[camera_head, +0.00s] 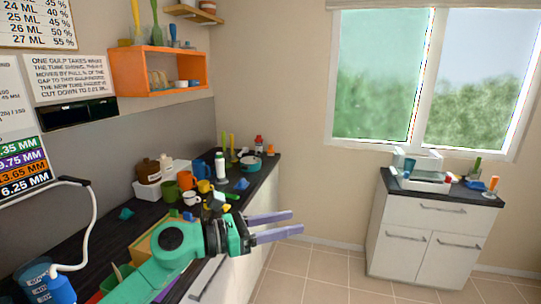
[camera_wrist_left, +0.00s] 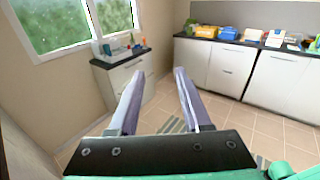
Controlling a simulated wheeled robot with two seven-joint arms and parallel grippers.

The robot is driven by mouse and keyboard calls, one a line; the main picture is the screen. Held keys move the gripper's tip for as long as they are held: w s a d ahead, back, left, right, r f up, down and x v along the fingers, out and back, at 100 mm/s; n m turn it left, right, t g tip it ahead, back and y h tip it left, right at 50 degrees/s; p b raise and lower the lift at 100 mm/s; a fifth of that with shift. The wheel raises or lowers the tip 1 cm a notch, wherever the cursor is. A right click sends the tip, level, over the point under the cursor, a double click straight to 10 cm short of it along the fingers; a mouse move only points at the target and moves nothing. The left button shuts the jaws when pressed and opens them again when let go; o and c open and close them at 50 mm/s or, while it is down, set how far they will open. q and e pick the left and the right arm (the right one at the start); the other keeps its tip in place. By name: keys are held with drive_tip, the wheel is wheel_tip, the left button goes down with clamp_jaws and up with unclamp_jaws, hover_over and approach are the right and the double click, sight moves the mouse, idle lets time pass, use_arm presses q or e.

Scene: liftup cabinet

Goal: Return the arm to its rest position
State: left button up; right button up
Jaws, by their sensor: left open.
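My left arm reaches in from the lower left in the head view. My left gripper (camera_head: 290,224) has two purple fingers, spread apart with nothing between them. It is held out past the front edge of the dark counter, over the tiled floor. The open fingers also show in the left wrist view (camera_wrist_left: 156,82), pointing into free air. My right gripper is in neither view.
The dark counter (camera_head: 133,232) on the left carries mugs, bottles and small items. An orange wall shelf (camera_head: 158,55) hangs above it. A white cabinet (camera_head: 425,242) stands under the window (camera_head: 430,80). The floor (camera_head: 310,268) between them is clear.

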use_arm(q)
drive_tip(key=w+a+r+n+t+y, duration=0.3)
drive_tip(key=a+n+t, duration=0.4)
drive_tip(key=n+t, duration=0.9)
drive_tip(key=s+a+f+n+g+y, duration=0.1)
drive_tip(key=a+f+n+g+y, duration=0.3)
drive_tip(key=a+f+n+y, duration=0.45)
drive_tip(key=s+a+f+n+g+y, duration=0.2)
drive_tip(key=a+f+n+g+y, duration=0.3)
drive_tip(key=f+n, duration=0.7)
drive_tip(key=s+a+f+n+g, duration=0.3)
drive_tip(key=s+f+n+g, duration=0.25)
drive_tip(key=s+f, duration=0.4)
drive_tip(key=s+a+f+n+g, duration=0.2)
drive_tip(key=s+f+n+g, duration=0.3)
drive_tip(key=s, duration=0.7)
wheel_tip(320, 180, down, 25)
drive_tip(key=s+b, duration=0.2)
drive_tip(key=s+a+f+g+b, duration=0.1)
drive_tip(key=s+a+f+b, duration=0.1)
drive_tip(key=s+f, duration=1.4)
drive_tip(key=shift+s+a+f, duration=0.3)
drive_tip(key=shift+a+f, duration=0.15)
drive_tip(key=shift+a, duration=0.15)
drive_tip(key=shift+g, duration=0.25)
